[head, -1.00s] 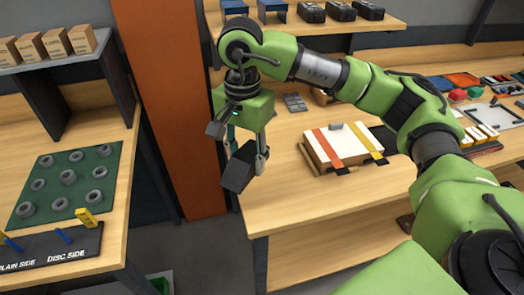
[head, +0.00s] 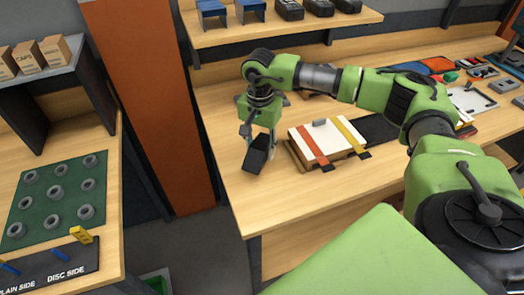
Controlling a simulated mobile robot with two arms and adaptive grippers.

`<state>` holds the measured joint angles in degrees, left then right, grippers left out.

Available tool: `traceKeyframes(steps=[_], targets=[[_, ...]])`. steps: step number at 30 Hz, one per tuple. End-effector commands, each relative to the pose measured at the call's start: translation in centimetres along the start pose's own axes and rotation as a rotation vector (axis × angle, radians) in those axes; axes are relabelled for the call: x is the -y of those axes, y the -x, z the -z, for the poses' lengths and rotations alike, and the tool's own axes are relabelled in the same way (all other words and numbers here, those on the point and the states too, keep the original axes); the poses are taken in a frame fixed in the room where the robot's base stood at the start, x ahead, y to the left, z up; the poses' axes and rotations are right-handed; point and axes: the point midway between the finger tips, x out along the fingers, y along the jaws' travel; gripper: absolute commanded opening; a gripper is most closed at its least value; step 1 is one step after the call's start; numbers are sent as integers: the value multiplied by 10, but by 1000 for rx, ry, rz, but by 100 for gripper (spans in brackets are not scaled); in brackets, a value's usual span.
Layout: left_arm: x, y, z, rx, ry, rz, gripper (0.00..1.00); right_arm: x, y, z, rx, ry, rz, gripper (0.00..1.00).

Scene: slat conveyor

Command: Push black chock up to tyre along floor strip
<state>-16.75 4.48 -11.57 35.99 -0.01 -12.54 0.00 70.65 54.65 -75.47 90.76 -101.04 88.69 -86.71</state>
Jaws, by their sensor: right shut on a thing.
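My right gripper (head: 259,137) is shut on a black chock (head: 256,158), a dark block hanging below the fingers. It is over the left part of the wooden bench, left of a white-topped board with an orange and a yellow strap. I cannot tell whether the chock touches the bench top. I make out no tyre. A dark flat strip (head: 378,130) lies on the bench behind the board, partly hidden by my arm; I cannot tell if it is the floor strip. My left gripper is not in view.
The strapped board (head: 326,140) lies close to the right of the chock. An orange post (head: 150,110) stands left of the bench (head: 290,205). A green mat (head: 20,232) with several grey rings lies on the left table. Bench space in front of the chock is clear.

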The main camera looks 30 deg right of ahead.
Motion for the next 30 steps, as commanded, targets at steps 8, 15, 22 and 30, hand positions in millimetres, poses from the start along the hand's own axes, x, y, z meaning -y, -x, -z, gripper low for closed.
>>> traceKeyframes(steps=[8, 15, 22, 30], targets=[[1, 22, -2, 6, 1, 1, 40, -3, -28, 9, 1, 0, -3, 9], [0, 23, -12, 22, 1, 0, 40, -1, -42, 9, 0, -1, 2, 9], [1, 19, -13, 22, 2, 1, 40, -1, -46, 9, 0, -1, 1, 9], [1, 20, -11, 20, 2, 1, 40, -2, -44, 9, 0, -1, 0, 54]])
